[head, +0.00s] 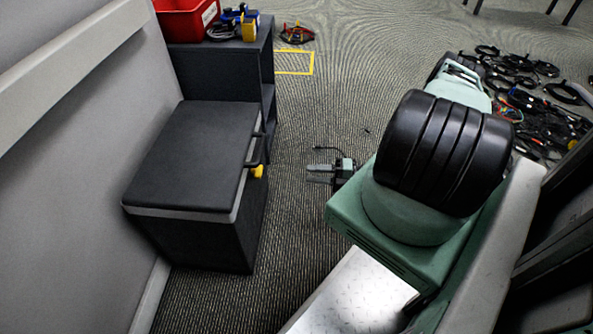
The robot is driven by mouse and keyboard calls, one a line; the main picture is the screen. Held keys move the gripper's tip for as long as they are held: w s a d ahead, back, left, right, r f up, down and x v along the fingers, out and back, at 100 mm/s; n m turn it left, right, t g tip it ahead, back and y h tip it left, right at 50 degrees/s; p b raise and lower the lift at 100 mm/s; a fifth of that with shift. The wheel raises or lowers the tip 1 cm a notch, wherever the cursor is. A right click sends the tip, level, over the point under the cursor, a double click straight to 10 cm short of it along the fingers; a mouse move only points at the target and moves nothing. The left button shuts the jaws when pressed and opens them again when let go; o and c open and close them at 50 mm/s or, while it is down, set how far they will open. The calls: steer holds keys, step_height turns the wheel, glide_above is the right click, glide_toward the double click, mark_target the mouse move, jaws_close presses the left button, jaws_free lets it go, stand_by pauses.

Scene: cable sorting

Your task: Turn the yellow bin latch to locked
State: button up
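The dark grey bin (194,157) stands against the wall at the left, its flat lid closed. The yellow latch (258,171) sits on the bin's right side just below the lid edge, under a black handle (255,150). I cannot tell from this angle how far the latch is turned. My gripper (319,173) is to the right of the latch, apart from it, with its fingers pointing left toward the bin. Its two fingers show a gap between them with nothing in it. My green and black arm hides part of the floor at the right.
A dark shelf (267,66) behind the bin carries a red crate (186,20) and blue and yellow items (240,22). Red cables (297,34) lie by a yellow floor outline (311,62). Black cables (519,65) spread at the upper right. Carpet between bin and gripper is clear.

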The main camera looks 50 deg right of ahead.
steer(key=shift+v, duration=1.25)
steer(key=shift+w+r, duration=0.1)
